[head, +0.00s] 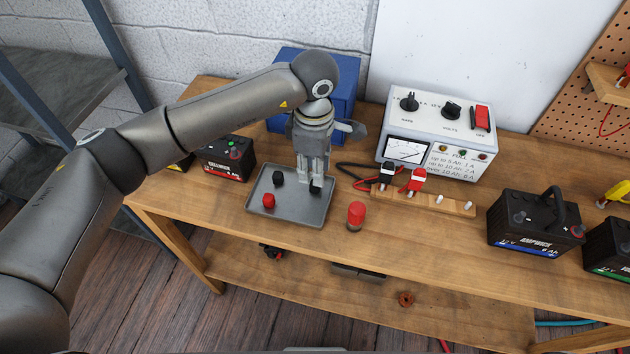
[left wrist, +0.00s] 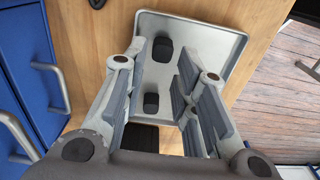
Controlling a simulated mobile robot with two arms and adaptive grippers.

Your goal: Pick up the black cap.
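A small black cap (head: 315,187) sits on the grey tray (head: 297,219), near its right side. A second black cap (head: 278,177) and a red cap (head: 268,200) lie further left on the tray. My left gripper (head: 311,184) points down over the tray, its fingertips at the right-hand black cap and partly covering it. In the left wrist view this cap (left wrist: 163,51) shows between the open fingertips, with a gap on each side. The other black cap (left wrist: 151,102) shows lower between the fingers. The red cap is not visible there. My right gripper is out of view.
A red cylinder (head: 356,216) stands right of the tray. A wooden strip (head: 425,203) with clips lies before the meter box (head: 438,133). A blue box (head: 342,88) stands behind my gripper. Batteries stand left (head: 227,160) and right (head: 537,233).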

